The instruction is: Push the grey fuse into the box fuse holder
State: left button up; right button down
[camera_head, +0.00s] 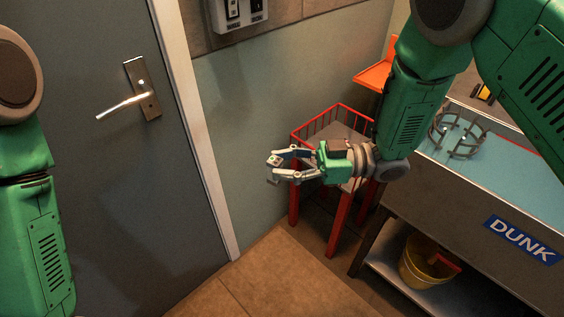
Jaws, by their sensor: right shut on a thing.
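The box fuse holder (238,12) is a pale grey box on the wall at the top, with dark slots and cut off by the picture's upper edge. My right gripper (273,170) points left, in front of the wall and well below the box. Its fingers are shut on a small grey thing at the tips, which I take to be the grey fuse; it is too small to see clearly. My left arm shows at the left edge, but its gripper is out of view.
A grey door (95,190) with a metal handle (130,103) fills the left. A red-framed stand (334,232) is behind my right gripper. A bench with a blue top (500,185) is at right, with a yellow bucket (422,270) on its lower shelf. The wall below the box is clear.

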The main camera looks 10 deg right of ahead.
dwell(0.3)
jog(key=w+d+r+m+t+h, duration=0.65)
jog(key=w+r+m+t, duration=0.2)
jog(key=t, duration=0.45)
jog(key=d+r+m+t+h, duration=0.2)
jog(key=d+m+t+h, duration=0.1)
jog(key=d+m+h, duration=0.5)
jog(key=s+d+h, duration=0.1)
jog(key=d+h, duration=0.1)
jog(key=h, duration=0.1)
jog(key=shift+r+m+t, duration=0.25)
jog(key=shift+m+t, duration=0.1)
jog(key=shift+t, duration=0.05)
jog(key=shift+d+h, duration=0.1)
jog(key=shift+h, duration=0.15)
jog(key=s+a+f+n+g+y, duration=0.2)
jog(key=s+a+n+y, duration=0.2)
jog(key=a, duration=0.3)
jog(key=s+a+f+n+g+y, duration=0.2)
jog(key=s+a+f+n+y, duration=0.1)
jog(key=s+a+y, duration=0.4)
jog(key=shift+a+f+n+y, duration=0.3)
jog(key=shift+a+n, duration=0.2)
jog(key=shift+a, duration=0.25)
jog(key=shift+w, duration=0.15)
